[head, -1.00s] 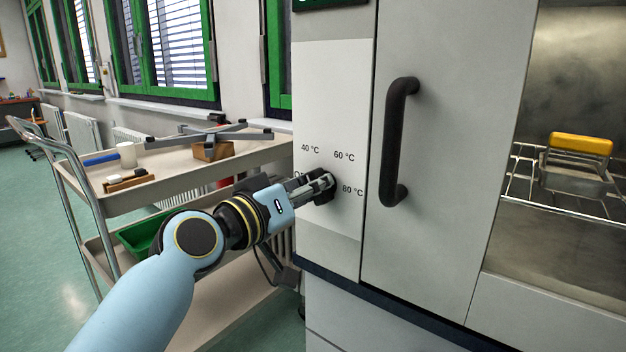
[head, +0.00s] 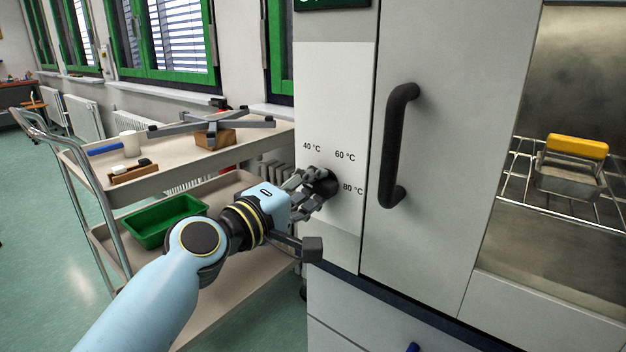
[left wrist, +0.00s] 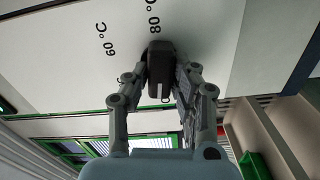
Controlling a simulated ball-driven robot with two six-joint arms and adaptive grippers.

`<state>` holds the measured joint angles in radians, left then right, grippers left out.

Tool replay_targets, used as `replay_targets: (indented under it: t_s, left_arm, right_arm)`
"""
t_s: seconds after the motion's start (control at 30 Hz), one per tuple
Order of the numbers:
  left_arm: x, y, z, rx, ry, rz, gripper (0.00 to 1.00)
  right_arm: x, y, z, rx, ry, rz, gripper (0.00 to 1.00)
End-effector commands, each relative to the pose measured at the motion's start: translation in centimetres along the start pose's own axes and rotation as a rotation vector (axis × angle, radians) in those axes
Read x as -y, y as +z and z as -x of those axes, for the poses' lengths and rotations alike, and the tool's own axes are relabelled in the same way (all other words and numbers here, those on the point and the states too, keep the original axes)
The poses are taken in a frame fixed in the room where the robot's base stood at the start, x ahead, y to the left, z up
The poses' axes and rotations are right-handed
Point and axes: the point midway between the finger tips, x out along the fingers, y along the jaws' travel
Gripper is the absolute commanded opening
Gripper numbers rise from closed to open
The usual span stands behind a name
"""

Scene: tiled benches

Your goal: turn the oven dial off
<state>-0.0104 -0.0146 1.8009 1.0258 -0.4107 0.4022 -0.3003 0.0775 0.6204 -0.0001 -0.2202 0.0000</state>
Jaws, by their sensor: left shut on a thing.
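The oven dial (head: 328,186) is a dark knob on the pale front panel of the oven (head: 450,170). The marks 40 °C, 60 °C and 80 °C show around it; the panel left of the dial is hidden by my gripper. My left gripper (head: 312,186) is shut on the dial, with its fingers angled. In the left wrist view the dial (left wrist: 159,58) is a black block with a pale line, between the fingertips (left wrist: 160,82). My right gripper is not in view.
A black door handle (head: 393,145) stands out right of the dial. Further right, a wire rack (head: 520,197) holds a metal tin (head: 570,182) with a yellow top. A trolley (head: 180,168) with a green tray (head: 160,222) stands left, close behind my arm.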

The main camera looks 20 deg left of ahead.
Motion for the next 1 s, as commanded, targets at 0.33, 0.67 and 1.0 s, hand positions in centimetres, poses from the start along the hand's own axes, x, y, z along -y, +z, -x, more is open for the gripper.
replay_targets:
  t_s: [0.33,0.67,1.0]
  left_arm:
    - [0.11,-0.01,0.02,0.000,-0.002,0.151,0.00]
    - [0.19,0.00,0.02,0.000,-0.001,0.184,0.00]
    - [0.19,0.02,0.02,0.000,-0.001,0.184,0.35]
  right_arm:
    - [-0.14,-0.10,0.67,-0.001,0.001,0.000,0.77]
    - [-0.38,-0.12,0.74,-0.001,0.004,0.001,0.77]
    - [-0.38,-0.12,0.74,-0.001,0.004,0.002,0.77]
